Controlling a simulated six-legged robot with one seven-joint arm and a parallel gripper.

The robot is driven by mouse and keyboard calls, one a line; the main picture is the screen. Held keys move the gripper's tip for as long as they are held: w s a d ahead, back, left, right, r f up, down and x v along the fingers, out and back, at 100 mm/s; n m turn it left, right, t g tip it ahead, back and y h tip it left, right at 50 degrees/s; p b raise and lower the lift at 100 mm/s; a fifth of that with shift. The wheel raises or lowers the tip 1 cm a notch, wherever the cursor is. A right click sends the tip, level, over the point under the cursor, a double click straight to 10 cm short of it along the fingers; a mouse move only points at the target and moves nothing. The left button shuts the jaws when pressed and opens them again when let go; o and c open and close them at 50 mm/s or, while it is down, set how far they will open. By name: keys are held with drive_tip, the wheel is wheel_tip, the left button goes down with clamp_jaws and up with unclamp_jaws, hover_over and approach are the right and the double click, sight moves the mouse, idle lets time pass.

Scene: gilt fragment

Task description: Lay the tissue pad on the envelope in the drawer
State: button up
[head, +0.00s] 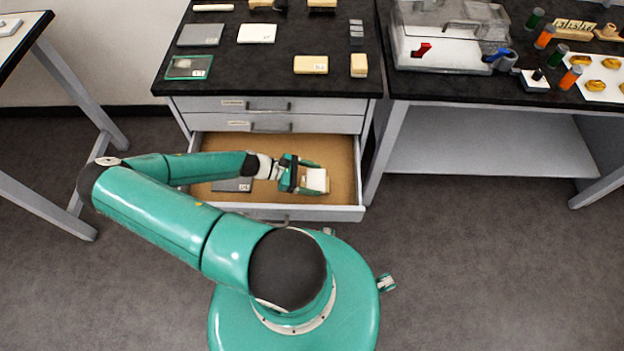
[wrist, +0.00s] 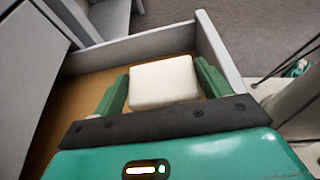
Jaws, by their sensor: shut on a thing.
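The white tissue pad (head: 317,178) is between the fingers of my gripper (head: 308,178), over the right part of the open drawer (head: 285,147). In the wrist view the pad (wrist: 164,82) is a pale rounded block with a green finger along each side; my gripper (wrist: 165,92) is shut on it. I cannot tell how high the pad is above the drawer floor. A flat dark grey piece with a small white label (head: 232,185) lies in the drawer to the left, partly behind my arm; I cannot tell if it is the envelope.
The drawer's front wall (head: 340,213) and side walls rise around the pad. Two shut drawers sit above it, under a black worktop (head: 270,70) with flat pieces and blocks. A right-hand bench (head: 440,82) holds a clear case and coloured cylinders.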

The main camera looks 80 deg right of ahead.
sight(312, 176)
drive_tip(key=d+f, duration=0.3)
drive_tip(key=shift+w+f, duration=0.35)
drive_tip(key=shift+f, duration=0.05)
drive_tip(key=shift+d+f, duration=0.1)
drive_tip(key=shift+f, duration=1.45)
drive_tip(key=o, duration=1)
drive_tip(key=shift+f, duration=0.1)
drive_tip(key=shift+c, duration=0.2)
drive_tip(key=shift+w, duration=0.1)
drive_tip(key=v, duration=1.2)
